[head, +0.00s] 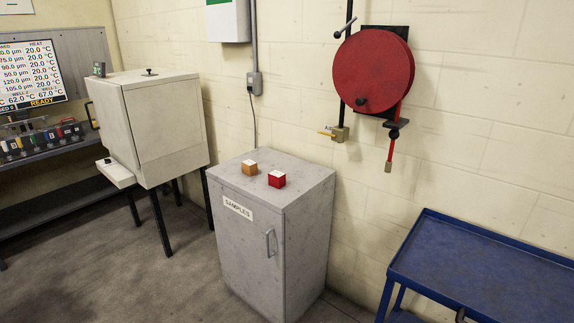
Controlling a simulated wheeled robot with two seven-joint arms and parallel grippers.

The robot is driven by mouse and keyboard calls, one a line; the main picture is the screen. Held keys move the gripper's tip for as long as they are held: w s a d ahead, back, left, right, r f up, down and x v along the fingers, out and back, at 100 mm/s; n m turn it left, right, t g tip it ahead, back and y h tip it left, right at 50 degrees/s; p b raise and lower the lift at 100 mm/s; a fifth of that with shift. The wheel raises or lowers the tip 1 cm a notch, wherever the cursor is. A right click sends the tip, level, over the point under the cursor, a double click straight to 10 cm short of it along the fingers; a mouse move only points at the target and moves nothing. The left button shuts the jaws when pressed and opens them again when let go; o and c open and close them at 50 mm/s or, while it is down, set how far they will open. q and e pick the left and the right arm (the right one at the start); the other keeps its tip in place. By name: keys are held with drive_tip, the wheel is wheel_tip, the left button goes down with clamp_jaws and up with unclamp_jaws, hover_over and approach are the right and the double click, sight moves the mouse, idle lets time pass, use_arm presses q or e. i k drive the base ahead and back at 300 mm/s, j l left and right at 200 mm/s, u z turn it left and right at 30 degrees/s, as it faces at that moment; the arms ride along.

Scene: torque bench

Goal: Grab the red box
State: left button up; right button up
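A small red box (277,181) with a pale top sits on top of the grey cabinet (312,178), near the middle of its top. The cabinet carries a label reading "SAMPLES" and has a handle on its front. A small orange-brown box (249,169) with a pale top sits to the left of the red box, a little apart from it. Neither of my grippers shows in the head view.
A blue cart (480,262) stands at the right. A beige chest on legs (160,125) stands left of the cabinet. A red hose reel (374,72) hangs on the wall behind. Open floor (150,275) lies at the front left.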

sight(277, 179)
drive_tip(key=i+j+z, duration=0.15)
drive_tip(key=i+j, duration=0.15)
drive_tip(key=i+j+z, duration=0.15)
drive_tip(key=i+j, duration=0.15)
drive_tip(key=i+j+z, duration=0.15)
drive_tip(key=i+j, duration=0.15)
drive_tip(key=i+j+z, duration=0.15)
drive_tip(key=j, duration=0.35)
drive_tip(key=i+j+z, duration=0.15)
drive_tip(key=i+j, duration=0.2)
drive_tip(key=j, duration=0.1)
